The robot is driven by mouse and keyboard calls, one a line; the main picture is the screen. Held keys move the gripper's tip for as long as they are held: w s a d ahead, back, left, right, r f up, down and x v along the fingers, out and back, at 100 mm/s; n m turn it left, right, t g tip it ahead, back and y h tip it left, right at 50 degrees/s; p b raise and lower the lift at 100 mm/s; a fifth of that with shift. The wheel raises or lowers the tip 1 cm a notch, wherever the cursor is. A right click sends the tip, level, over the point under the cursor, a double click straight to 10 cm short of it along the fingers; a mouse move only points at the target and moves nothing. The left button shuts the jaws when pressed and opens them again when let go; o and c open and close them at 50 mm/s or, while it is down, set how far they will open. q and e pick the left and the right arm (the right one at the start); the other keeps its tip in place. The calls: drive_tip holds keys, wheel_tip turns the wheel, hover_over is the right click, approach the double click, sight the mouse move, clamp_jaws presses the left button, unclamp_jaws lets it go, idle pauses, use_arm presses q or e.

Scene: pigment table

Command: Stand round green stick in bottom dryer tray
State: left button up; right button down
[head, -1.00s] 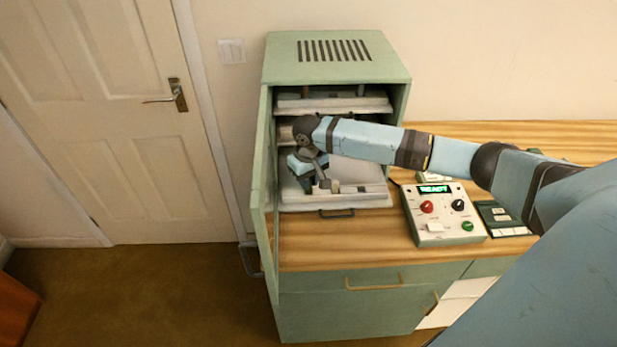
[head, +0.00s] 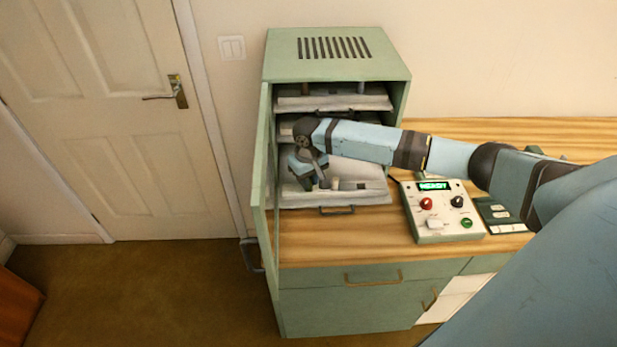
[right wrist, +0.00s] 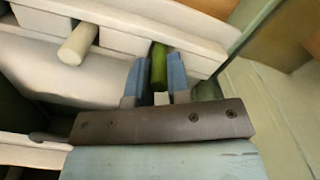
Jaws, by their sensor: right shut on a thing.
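The round green stick (right wrist: 159,66) is between the two blue fingers of my right gripper (right wrist: 156,78) in the right wrist view. The gripper is shut on it. The stick's far end lies against the pale wall of the bottom dryer tray (right wrist: 120,40); I cannot tell whether it touches or sits in a slot. In the head view my right gripper (head: 323,182) is inside the open dryer, low over the bottom tray (head: 365,201), and the green stick is not distinguishable there. My left gripper is not in view.
A pale round stick (right wrist: 78,45) stands in the tray left of the green one. An upper tray (head: 335,102) hangs above my arm. The open dryer door (head: 262,180) is at the left. The control box (head: 440,210) reads READY on the wooden counter.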

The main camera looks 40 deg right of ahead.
idle(0.4)
drive_tip(key=c, duration=1)
unclamp_jaws()
wheel_tip(320, 180, up, 3)
drive_tip(key=p, duration=0.3)
drive_tip(key=shift+p, duration=0.3)
drive_tip(key=shift+r+p, duration=0.9)
drive_tip(key=shift+r, duration=1.55)
